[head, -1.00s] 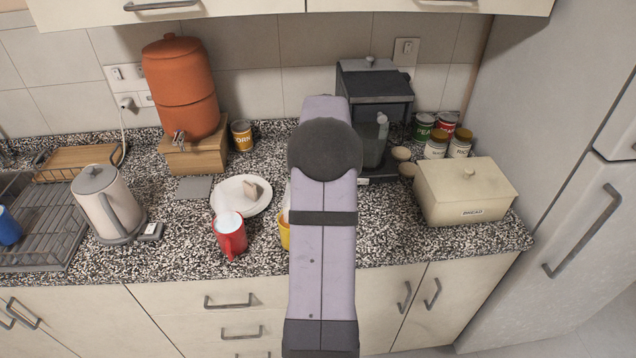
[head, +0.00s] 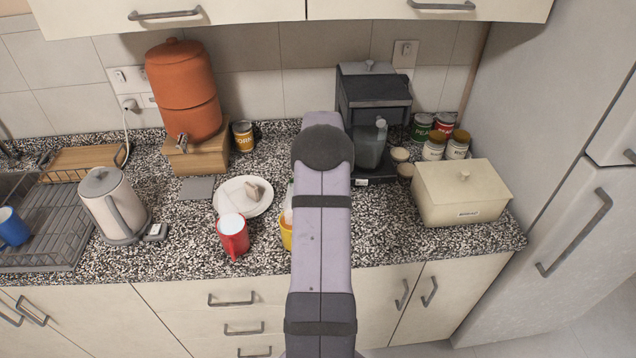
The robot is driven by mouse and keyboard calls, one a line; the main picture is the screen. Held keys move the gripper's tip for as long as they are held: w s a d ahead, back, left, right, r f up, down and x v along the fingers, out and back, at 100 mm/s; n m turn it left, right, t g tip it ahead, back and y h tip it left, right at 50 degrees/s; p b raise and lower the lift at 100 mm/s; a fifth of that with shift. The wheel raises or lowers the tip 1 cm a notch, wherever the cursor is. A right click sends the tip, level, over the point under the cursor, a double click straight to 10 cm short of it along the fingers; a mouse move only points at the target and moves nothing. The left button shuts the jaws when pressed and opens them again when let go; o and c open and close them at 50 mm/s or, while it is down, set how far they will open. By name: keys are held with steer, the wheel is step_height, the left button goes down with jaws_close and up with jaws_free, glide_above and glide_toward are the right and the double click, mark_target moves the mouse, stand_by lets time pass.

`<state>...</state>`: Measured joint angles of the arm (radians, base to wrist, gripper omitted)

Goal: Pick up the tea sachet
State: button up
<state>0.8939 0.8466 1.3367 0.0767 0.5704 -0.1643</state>
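A small beige piece (head: 252,191) rests on a white plate (head: 230,203) at the centre left of the counter. It may be the tea sachet, but it is too small to be sure. My arm rises through the middle of the head view, right of the plate. My gripper does not show; it is hidden behind my own arm. A red mug (head: 233,239) with a pale inside stands just in front of the plate. A yellow mug (head: 286,236) stands right of it, partly hidden by my arm.
A kettle (head: 115,205) and dish rack (head: 50,245) stand left. An orange dispenser (head: 183,90) on a wooden stand and a dark coffee machine (head: 372,95) stand at the back. A cream bread box (head: 462,193) is right. Counter space before the bread box is clear.

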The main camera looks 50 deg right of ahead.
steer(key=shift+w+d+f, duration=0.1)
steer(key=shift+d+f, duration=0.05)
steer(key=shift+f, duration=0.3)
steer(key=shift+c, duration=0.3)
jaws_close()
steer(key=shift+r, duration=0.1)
